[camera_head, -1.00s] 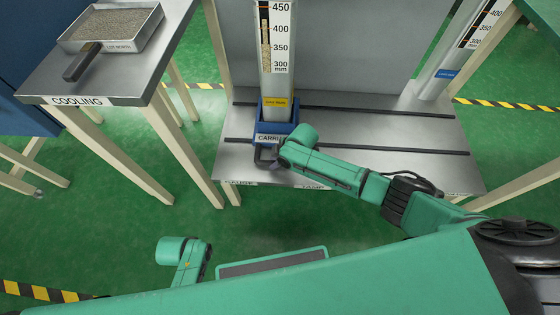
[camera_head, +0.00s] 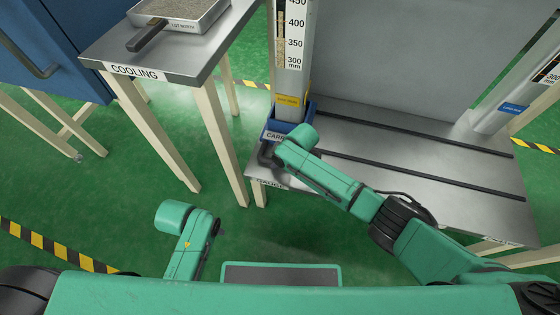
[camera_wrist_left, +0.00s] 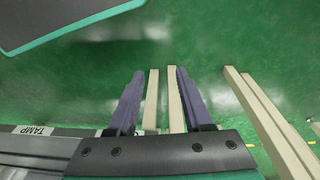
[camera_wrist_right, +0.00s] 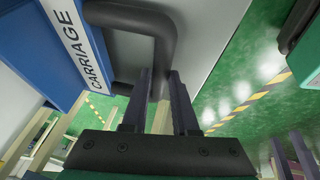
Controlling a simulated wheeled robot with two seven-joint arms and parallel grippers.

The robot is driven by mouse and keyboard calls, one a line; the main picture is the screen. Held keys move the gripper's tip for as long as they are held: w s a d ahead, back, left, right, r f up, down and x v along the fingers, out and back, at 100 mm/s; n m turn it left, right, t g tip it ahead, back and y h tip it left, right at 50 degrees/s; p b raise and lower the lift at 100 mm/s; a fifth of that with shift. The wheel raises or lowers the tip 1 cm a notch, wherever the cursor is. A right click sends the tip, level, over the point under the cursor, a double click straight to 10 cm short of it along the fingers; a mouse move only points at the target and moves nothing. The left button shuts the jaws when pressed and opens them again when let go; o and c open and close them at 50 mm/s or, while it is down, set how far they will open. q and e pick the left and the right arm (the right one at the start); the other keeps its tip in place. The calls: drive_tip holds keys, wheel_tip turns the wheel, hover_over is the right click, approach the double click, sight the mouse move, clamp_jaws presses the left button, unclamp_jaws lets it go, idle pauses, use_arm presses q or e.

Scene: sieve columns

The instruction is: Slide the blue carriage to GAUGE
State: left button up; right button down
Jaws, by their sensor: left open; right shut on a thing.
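The blue carriage (camera_head: 298,116) stands near the left end of the railed bench. It carries an upright clear column (camera_head: 293,55) with a yellow band and a millimetre scale. The wrist view on the right arm shows the white CARRIAGE label (camera_wrist_right: 80,42) and a dark looped handle (camera_wrist_right: 165,35). My right gripper (camera_wrist_right: 160,78) is shut on this handle. My left gripper (camera_wrist_left: 160,73) is open and empty above the floor.
Two dark rails (camera_head: 420,179) run along the bench (camera_head: 400,145), clear to the right of the carriage. Another column (camera_head: 512,100) with a blue band stands at far right. The COOLING table (camera_head: 100,48) holds a tray (camera_head: 215,22) of grains at left.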

drive_tip(key=shift+a, duration=0.25)
drive_tip(key=c, duration=1)
unclamp_jaws()
drive_tip(key=shift+r, duration=0.1)
drive_tip(key=shift+c, duration=0.2)
drive_tip(key=o, duration=0.4)
drive_tip(key=shift+a, duration=0.1)
drive_tip(key=shift+c, duration=0.2)
use_arm(q)
drive_tip(key=shift+a, duration=0.1)
drive_tip(key=s+a+f+p, duration=0.1)
drive_tip(key=s+f+p, duration=0.2)
drive_tip(key=f, duration=0.3)
drive_tip(key=s+a+f+p, duration=0.2)
drive_tip(key=s+f+p, duration=0.1)
drive_tip(key=f, duration=0.4)
drive_tip(key=shift+s+y+p, duration=0.15)
drive_tip(key=shift+y+p, duration=0.15)
use_arm(e)
drive_tip(key=v, duration=1.4)
drive_tip(key=shift+r, duration=0.15)
drive_tip(key=shift+s, duration=0.1)
